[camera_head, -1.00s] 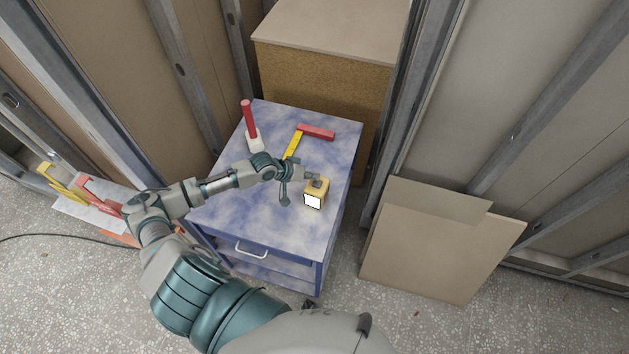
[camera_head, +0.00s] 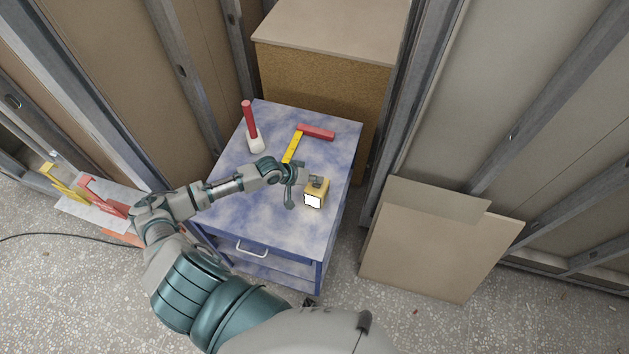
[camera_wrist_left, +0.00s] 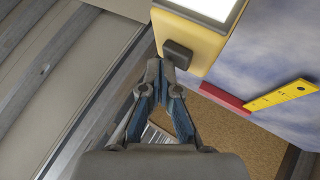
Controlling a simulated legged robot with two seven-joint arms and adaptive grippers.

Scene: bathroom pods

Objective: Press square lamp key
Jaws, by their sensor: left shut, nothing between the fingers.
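The square lamp (camera_head: 320,194) is a small yellow block with a bright white face, standing on the blue-and-white marbled top of the cabinet. In the left wrist view its yellow body (camera_wrist_left: 197,38) fills the upper middle, with part of the white face at the top edge. A dark grey key (camera_wrist_left: 178,54) sticks out of its side. My left gripper (camera_wrist_left: 163,66) is shut and empty. Its fingertips are right at the key's near edge; I cannot tell whether they touch. In the head view my left gripper (camera_head: 305,178) is beside the lamp's upper left.
The cabinet top (camera_head: 225,210) also holds a red-handled tool (camera_head: 249,120) and a red-and-yellow square (camera_head: 315,132) behind the lamp. A tall brown box (camera_head: 325,80) stands behind. Boards (camera_head: 435,250) lean at right. The cabinet's front left top is clear.

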